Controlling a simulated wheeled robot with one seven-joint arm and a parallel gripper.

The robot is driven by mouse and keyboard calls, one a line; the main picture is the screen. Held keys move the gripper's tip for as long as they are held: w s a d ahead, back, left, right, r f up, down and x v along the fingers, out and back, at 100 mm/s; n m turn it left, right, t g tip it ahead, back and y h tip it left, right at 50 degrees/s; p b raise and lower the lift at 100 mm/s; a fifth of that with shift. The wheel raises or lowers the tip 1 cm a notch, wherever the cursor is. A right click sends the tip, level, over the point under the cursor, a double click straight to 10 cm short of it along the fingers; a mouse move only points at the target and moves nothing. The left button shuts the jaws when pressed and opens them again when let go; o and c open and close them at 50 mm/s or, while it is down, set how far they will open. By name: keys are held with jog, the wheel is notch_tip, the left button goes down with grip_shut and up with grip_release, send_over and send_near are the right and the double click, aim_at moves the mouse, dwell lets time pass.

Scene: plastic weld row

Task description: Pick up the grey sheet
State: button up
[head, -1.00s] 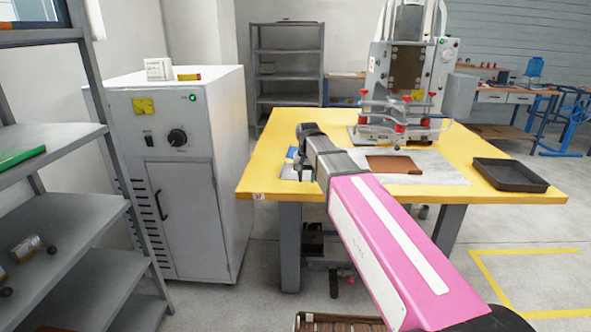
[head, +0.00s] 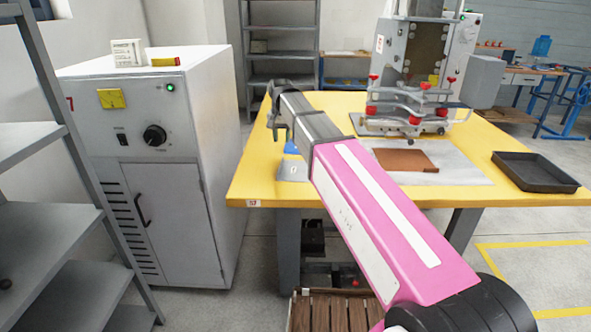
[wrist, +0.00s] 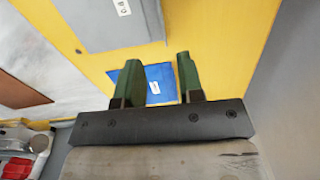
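The grey sheet (head: 292,171) lies flat on the yellow table near its front left edge, with a small white label. In the wrist view the grey sheet (wrist: 105,22) is at the top, partly cut off by the frame. A blue sheet (head: 291,149) lies just behind it. In the wrist view the blue sheet (wrist: 150,82) shows between and behind my fingers. My gripper (wrist: 158,68) is open and empty, its two green fingers apart, above the table. It is not over the grey sheet in the wrist view.
A brown sheet (head: 405,160) lies on a pale mat (head: 455,172) before the press (head: 415,70). A black tray (head: 536,172) sits at the table's right. A white cabinet (head: 170,195) stands left of the table, and grey shelving (head: 50,230) at far left.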

jog(key=f, duration=0.9)
jog(key=shift+a+f, duration=0.15)
jog(key=shift+a, duration=0.05)
grip_shut()
